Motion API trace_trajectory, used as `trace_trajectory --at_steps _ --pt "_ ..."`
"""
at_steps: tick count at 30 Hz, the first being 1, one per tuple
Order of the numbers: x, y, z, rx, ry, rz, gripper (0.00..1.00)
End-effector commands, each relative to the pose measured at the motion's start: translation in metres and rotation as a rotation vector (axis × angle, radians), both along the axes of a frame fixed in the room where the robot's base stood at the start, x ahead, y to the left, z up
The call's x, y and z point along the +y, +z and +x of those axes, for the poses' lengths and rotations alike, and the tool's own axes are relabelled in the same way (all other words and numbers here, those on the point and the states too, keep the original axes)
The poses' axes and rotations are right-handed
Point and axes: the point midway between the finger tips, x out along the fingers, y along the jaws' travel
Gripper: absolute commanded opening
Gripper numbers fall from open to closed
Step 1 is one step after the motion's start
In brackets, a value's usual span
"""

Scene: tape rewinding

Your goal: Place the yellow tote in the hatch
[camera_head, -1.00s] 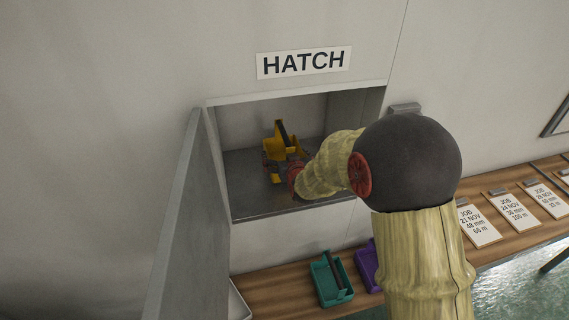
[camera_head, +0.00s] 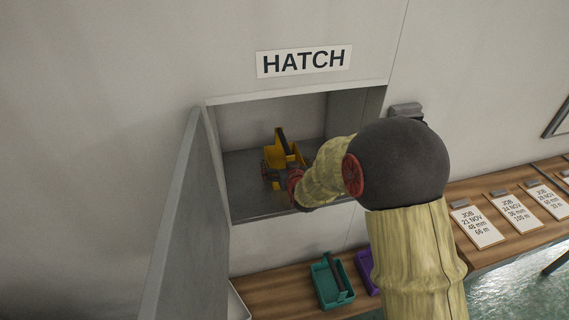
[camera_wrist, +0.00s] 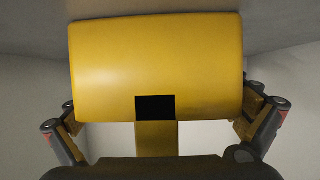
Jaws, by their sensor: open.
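The yellow tote (camera_head: 287,153), with a dark handle bar, is inside the hatch (camera_head: 262,204) and appears to be on its grey floor. In the wrist view, the tote's yellow side (camera_wrist: 157,65) fills the upper middle. My gripper (camera_head: 279,174) is at the tote's near side, inside the hatch opening. In the wrist view, the fingers of my gripper (camera_wrist: 160,125) are spread to either side of the tote, open. Contact between fingers and tote cannot be told. My arm hides the hatch's lower right part.
The grey hatch door (camera_head: 184,220) stands open on the left. Below, a wooden bench (camera_head: 275,283) holds a teal tote (camera_head: 330,282) and a purple tote (camera_head: 366,270). Job cards (camera_head: 478,226) lie on the right. Hatch floor left of the tote is clear.

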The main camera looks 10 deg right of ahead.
Motion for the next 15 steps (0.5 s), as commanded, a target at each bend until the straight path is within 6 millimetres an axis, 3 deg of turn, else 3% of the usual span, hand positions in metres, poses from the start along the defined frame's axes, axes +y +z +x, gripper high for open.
trace_trajectory --at_steps 5,15 --pt "0.000 0.005 0.000 0.000 0.000 0.000 1.00" --pt "0.001 0.029 -0.056 -0.001 0.000 0.000 1.00"
